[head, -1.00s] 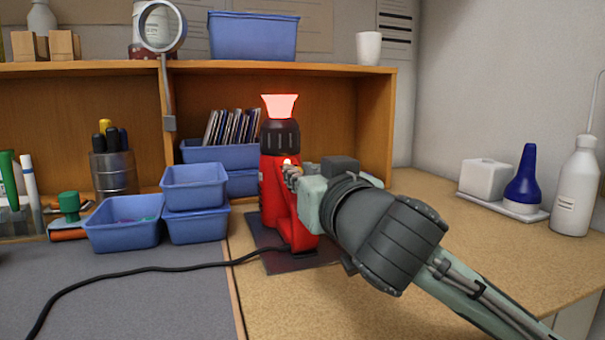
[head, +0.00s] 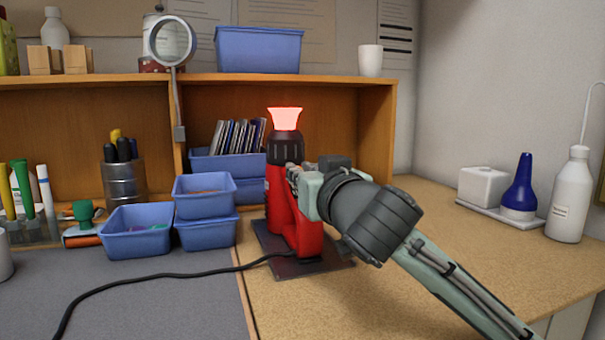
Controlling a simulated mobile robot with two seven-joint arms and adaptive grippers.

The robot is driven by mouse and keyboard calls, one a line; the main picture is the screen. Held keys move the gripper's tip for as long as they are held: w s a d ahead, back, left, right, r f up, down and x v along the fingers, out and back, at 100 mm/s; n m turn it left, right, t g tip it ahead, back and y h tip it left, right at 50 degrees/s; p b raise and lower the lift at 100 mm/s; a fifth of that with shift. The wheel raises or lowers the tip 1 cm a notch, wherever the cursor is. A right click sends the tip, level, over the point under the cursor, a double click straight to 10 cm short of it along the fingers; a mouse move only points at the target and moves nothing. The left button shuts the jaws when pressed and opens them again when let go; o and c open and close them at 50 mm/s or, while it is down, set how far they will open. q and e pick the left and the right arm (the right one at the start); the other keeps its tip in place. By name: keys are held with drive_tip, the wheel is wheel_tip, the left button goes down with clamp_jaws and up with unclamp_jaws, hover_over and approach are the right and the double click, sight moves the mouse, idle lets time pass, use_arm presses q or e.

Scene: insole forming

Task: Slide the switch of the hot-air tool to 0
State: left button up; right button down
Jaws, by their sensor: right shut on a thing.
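The red hot-air tool (head: 279,206) stands upright on a dark plate (head: 318,265) on the bench, its nozzle (head: 284,118) glowing red at the top. My right gripper (head: 291,174) reaches in from the right. Its fingers are shut at the upper body of the tool, just below the black collar, where they cover the switch area. The switch and its marks are hidden behind the fingers, so I cannot read its position. My left gripper is not in view.
A black cable (head: 150,270) runs left from the tool across the grey mat. Blue bins (head: 205,205) stand close to the left of the tool. A wooden shelf (head: 345,125) rises behind it.

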drive_tip(key=c, duration=1.5)
unclamp_jaws()
drive_tip(key=shift+c, duration=0.2)
drive_tip(key=v, duration=0.7)
drive_tip(key=shift+s, duration=0.15)
drive_tip(key=shift+d+r, duration=0.1)
